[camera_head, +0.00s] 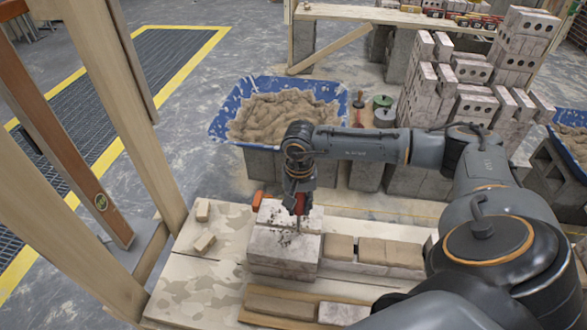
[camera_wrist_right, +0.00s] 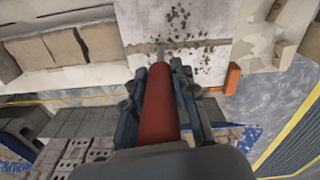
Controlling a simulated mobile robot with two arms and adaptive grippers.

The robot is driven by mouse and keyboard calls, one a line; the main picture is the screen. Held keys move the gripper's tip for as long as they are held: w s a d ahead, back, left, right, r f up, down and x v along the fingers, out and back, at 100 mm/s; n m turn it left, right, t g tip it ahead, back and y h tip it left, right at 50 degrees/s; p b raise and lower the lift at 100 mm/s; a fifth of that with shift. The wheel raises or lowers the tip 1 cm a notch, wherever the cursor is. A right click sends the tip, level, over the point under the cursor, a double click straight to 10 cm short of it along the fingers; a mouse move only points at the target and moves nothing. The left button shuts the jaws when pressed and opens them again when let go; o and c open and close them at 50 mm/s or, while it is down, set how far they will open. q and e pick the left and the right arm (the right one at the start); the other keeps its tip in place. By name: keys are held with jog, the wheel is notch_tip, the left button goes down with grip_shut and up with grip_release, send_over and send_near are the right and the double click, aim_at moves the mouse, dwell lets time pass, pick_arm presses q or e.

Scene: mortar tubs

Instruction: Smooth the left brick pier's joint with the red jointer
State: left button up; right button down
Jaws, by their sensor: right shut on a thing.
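The left brick pier (camera_head: 283,252) is a pale block stack on the wooden platform, with dark mortar crumbs over its upper part. My right gripper (camera_head: 299,196) is above it, pointing down, shut on the red jointer (camera_head: 300,205). In the right wrist view the jointer's red handle (camera_wrist_right: 157,112) lies between the fingers, and its thin metal tip points at the pier (camera_wrist_right: 215,18). A joint line with crumbs around it crosses the pier near the tip. I cannot tell whether the tip touches the joint. My left gripper is not in view.
An orange block (camera_head: 257,200) lies beside the pier. A blue tub (camera_head: 222,124) of mortar stands behind on blocks. Wooden posts (camera_head: 110,90) rise at the left.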

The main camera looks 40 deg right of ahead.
jog(key=shift+s+d+b, duration=0.55)
jog(key=shift+s+d, duration=1.5)
jog(key=shift+s, duration=0.35)
jog(key=w+a+r+p, duration=0.2)
jog(key=w+r, duration=0.1)
jog(key=r, duration=0.3)
jog(key=shift+a, duration=0.2)
